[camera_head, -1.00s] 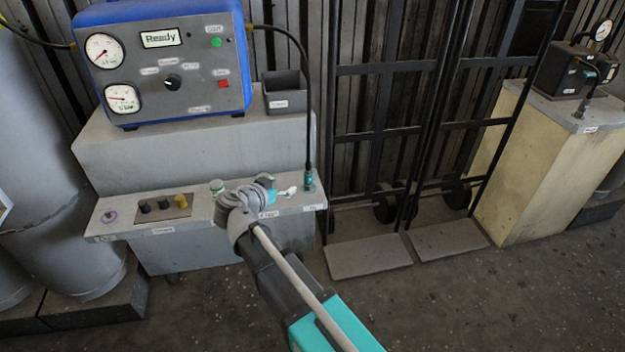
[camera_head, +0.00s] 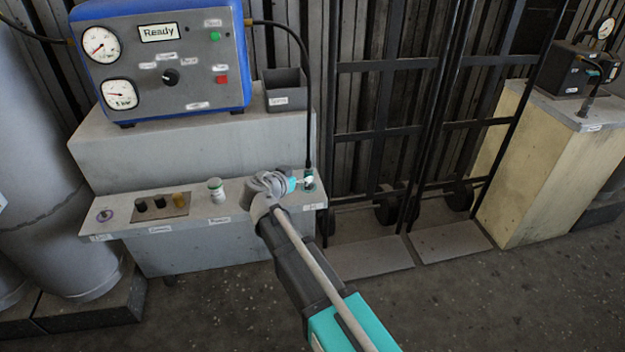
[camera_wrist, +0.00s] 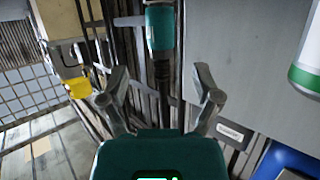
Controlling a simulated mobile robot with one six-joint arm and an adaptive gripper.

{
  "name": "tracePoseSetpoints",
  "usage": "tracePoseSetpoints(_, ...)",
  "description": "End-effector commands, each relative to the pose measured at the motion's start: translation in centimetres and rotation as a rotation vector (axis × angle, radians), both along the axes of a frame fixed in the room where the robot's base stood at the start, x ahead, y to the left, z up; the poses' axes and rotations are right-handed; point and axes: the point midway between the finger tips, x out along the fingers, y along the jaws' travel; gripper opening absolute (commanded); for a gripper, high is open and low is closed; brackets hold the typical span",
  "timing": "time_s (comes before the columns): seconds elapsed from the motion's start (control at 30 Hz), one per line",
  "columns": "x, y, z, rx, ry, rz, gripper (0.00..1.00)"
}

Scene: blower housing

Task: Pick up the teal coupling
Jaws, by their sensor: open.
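The teal coupling (camera_head: 309,186) stands upright at the right end of the grey ledge, on the end of a black hose. In the wrist view the teal coupling (camera_wrist: 160,28) shows at the top middle, and its hose runs down between the fingers. My gripper (camera_wrist: 160,85) is open, with one finger on each side of the hose line and nothing clamped. In the head view my gripper (camera_head: 304,183) is right beside the coupling and partly covers it. I cannot tell whether the fingers touch it.
A white bottle with a green band (camera_head: 216,190) stands on the ledge left of my gripper. A plate with black and yellow fittings (camera_head: 160,206) lies further left. The blue Ready unit (camera_head: 160,60) and a grey bin (camera_head: 286,92) are above. Hand trucks (camera_head: 390,130) stand to the right.

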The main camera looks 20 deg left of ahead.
Motion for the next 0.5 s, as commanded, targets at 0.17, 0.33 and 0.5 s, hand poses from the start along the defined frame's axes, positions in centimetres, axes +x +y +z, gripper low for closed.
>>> tracePoseSetpoints(0.17, 0.0, 0.0, 0.0, 0.0, 0.0, 0.0, 0.81)
tracePoseSetpoints(0.33, 0.5, -0.1, -0.3, 0.0, 0.0, -0.001, 0.81)
tracePoseSetpoints(0.5, 2.1, -0.3, -1.0, -0.001, 0.0, -0.002, 0.81)
